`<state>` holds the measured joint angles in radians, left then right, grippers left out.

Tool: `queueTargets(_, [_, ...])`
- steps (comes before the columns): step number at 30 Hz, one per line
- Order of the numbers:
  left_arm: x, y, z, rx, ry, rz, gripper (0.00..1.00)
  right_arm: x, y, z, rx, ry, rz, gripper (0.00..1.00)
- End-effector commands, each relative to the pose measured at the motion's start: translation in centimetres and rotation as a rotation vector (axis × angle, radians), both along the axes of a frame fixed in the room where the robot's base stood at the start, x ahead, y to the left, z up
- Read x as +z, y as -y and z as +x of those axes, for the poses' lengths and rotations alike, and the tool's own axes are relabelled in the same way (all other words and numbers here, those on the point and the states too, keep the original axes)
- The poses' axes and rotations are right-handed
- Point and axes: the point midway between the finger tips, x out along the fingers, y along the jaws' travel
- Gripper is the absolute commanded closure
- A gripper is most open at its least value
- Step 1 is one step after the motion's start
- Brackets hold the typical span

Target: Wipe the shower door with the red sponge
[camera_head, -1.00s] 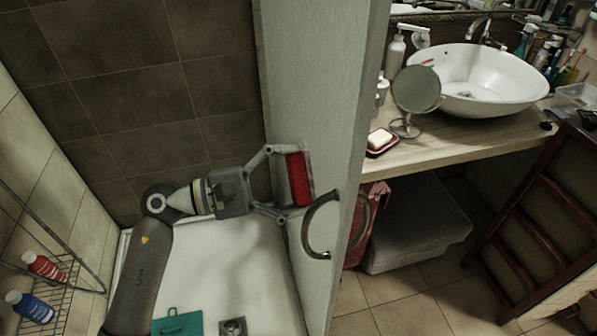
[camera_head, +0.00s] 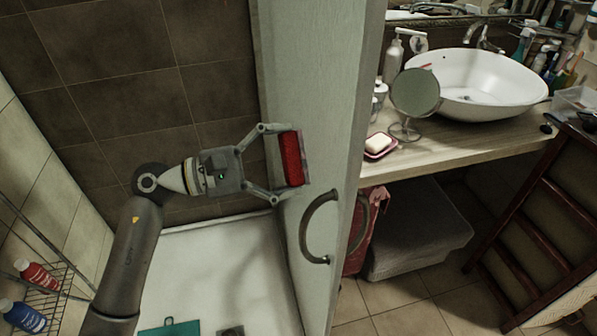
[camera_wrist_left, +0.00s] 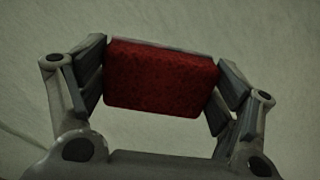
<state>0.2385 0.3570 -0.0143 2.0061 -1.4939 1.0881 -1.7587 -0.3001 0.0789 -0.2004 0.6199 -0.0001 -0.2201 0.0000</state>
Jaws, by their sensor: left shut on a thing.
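The red sponge (camera_head: 291,158) is held between the fingers of my left gripper (camera_head: 283,160), in front of the shower door (camera_head: 316,110). In the left wrist view the sponge (camera_wrist_left: 160,78) fills the space between both fingers, with the pale door surface (camera_wrist_left: 260,40) behind it. The sponge is at or very near the door; I cannot tell for sure whether it touches. It is above and left of the curved door handle (camera_head: 318,228). My right gripper is not in view.
A wire rack (camera_head: 50,290) with a red bottle (camera_head: 38,274) and a blue bottle (camera_head: 22,316) is at lower left. The white shower tray (camera_head: 215,265) holds a teal item (camera_head: 170,328). Right of the door stand a counter (camera_head: 450,150), basin (camera_head: 478,82) and round mirror (camera_head: 416,92).

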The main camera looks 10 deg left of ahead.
Motion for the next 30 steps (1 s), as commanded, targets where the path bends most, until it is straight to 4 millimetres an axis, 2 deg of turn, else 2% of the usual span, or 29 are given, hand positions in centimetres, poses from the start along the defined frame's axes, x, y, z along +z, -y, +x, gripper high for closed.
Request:
queueTargets(5, [-0.1, -0.2, 0.5, 0.001, 0.0, 0.0, 0.35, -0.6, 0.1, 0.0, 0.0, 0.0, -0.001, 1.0])
queueTargets(16, [-0.3, -1.1, 3.4, 0.002, 0.001, 0.001, 0.35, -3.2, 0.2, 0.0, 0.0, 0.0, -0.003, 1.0])
queueTargets(23, [0.3, -1.2, 3.7, 0.002, -0.001, 0.002, 0.35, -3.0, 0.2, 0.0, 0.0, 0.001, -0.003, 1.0])
queueTargets(30, [2.2, -1.2, 3.6, 0.001, 0.003, 0.001, 0.35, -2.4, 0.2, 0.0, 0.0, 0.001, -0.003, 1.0])
